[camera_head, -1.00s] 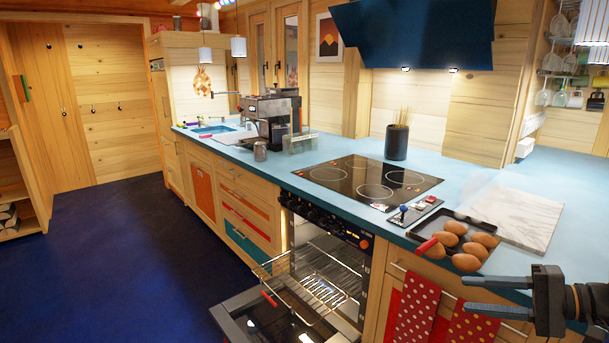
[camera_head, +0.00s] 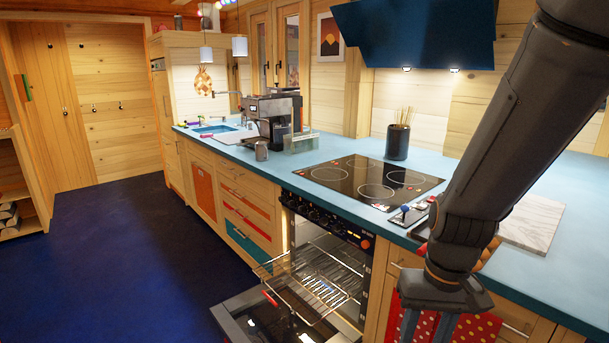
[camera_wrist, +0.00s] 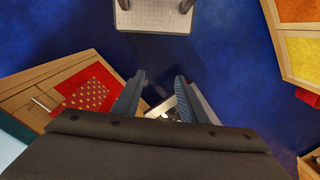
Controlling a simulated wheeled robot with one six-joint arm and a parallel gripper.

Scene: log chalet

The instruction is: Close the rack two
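The oven (camera_head: 325,235) stands open under the hob, its dark door (camera_head: 250,320) folded down. A wire rack (camera_head: 305,285) with a red handle (camera_head: 270,298) is pulled out over the door. More wire rack (camera_head: 335,255) shows inside the oven; I cannot tell which rack is number two. My gripper (camera_head: 427,328) points down in front of the dotted towels, to the right of the pulled-out rack and apart from it. In the wrist view my gripper (camera_wrist: 160,85) has its fingers apart with nothing held. A small metallic part shows low between them, too hidden to name.
The blue counter (camera_head: 590,225) carries a hob (camera_head: 372,180) and a marble board (camera_head: 533,222). My arm hides most of the tray of brown, egg-shaped items. The blue floor (camera_head: 130,270) is clear at left.

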